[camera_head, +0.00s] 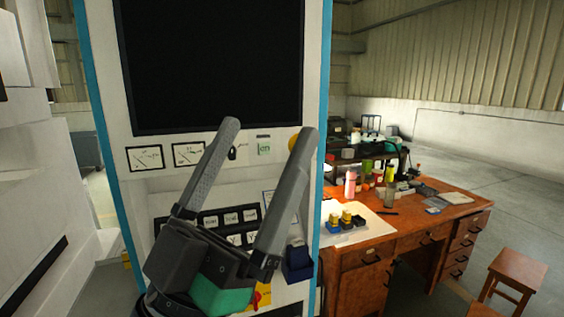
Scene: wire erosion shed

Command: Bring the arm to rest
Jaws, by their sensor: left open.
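My left gripper (270,132) is open and empty, with its two long grey fingers pointing up and spread apart. It is in the lower middle of the head view, in front of the white control cabinet (318,180) with a large black screen (210,65). The fingers cover part of the cabinet's gauges, labels and button rows. I cannot tell from this one view whether the fingertips touch the panel. My right gripper is not in view.
A wooden desk (450,212) with bottles, small boxes and papers stands to the right of the cabinet. A wooden stool (518,268) is at the lower right. White machine bodywork (30,170) fills the left edge. The concrete floor (500,150) behind the desk is clear.

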